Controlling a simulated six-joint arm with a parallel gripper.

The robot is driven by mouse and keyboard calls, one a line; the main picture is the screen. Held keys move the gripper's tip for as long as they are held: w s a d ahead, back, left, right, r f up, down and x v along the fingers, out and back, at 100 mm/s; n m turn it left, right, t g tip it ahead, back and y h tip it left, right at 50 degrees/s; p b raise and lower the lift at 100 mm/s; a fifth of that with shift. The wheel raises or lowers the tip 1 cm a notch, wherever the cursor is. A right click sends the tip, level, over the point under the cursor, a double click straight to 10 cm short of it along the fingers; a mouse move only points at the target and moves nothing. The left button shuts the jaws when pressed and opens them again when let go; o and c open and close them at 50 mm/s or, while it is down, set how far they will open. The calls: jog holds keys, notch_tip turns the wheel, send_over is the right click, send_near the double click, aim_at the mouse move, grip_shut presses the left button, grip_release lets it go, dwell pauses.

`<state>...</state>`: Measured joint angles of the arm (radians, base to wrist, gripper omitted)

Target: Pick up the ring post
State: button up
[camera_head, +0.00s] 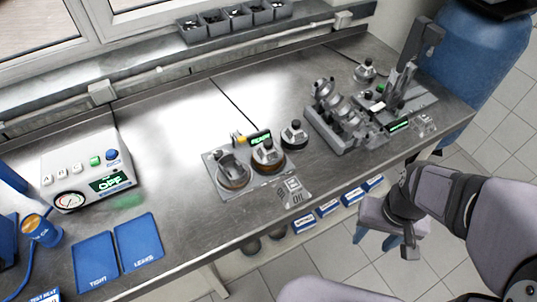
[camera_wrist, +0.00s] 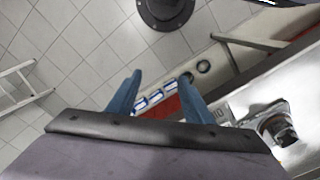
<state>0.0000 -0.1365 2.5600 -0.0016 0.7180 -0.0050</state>
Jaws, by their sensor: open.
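Several round grey parts stand on or beside a flat metal plate (camera_head: 222,193) near the front middle of the bench. I cannot tell for sure which is the ring post. My gripper (camera_head: 376,240) is open and empty, off the bench's front edge, right of these parts. Its blue fingers (camera_wrist: 160,84) are spread in the wrist view, where one knobbed part (camera_wrist: 280,132) shows at right.
A metal fixture with a crank-like part (camera_head: 340,112) stands on the right of the bench. A control box (camera_head: 85,172) and blue mats (camera_head: 138,240) are at left. Blue-and-white boxes (camera_head: 328,207) sit below the front edge. The bench middle behind the plate is clear.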

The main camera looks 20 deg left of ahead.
aim_at(265, 145)
jog(key=shift+w, duration=0.1)
